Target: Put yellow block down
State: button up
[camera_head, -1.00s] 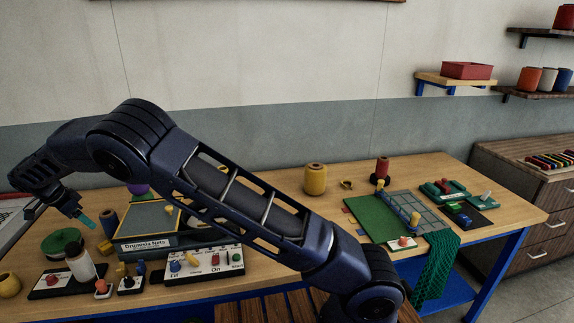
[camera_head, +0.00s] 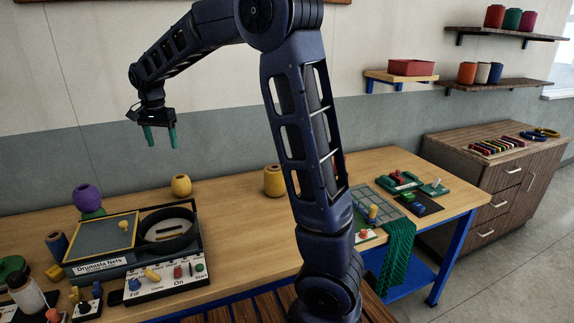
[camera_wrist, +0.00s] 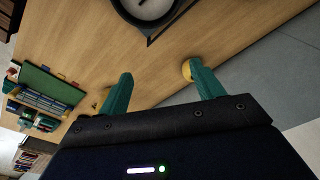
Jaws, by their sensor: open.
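My gripper (camera_head: 161,143) is raised high in front of the wall, above the back of the table. Its two green fingers are apart, with nothing held between them; they also show apart in the wrist view (camera_wrist: 160,72). A small yellow piece (camera_head: 151,275) is on the white-topped panel of the Drumsta Nets unit. Another upright yellow piece (camera_head: 373,213) stands on the grey grid board at the right. I cannot tell which of these is the yellow block. My gripper is well above and clear of both.
Yellow spools (camera_head: 181,186) and (camera_head: 273,180) stand along the table's back. A purple spool (camera_head: 87,197) is at the left. The unit's round black basin (camera_head: 168,229) is below my gripper. A green net (camera_head: 398,255) hangs over the front edge. The table's middle is clear.

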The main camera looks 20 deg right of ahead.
jog(key=s+d+r+n, duration=0.1)
jog(key=s+d, duration=0.3)
jog(key=d, duration=0.3)
jog(key=s+d+r+n+t+y, duration=0.1)
jog(key=s+d+r, duration=0.15)
jog(key=d, duration=0.45)
jog(key=s+d+r+n, duration=0.1)
jog(key=s+d, duration=0.4)
jog(key=d, duration=0.2)
jog(key=s+d+f+n+t, duration=0.1)
jog(key=s+d+f, duration=0.2)
jog(key=s+d, duration=0.3)
jog(key=s+d+f+n+t, duration=0.1)
jog(key=s+d+f, duration=0.2)
jog(key=s, duration=0.8)
jog(key=d, duration=0.2)
jog(key=shift+s+d+n+h, duration=0.35)
jog(key=shift+s+n+h, duration=0.05)
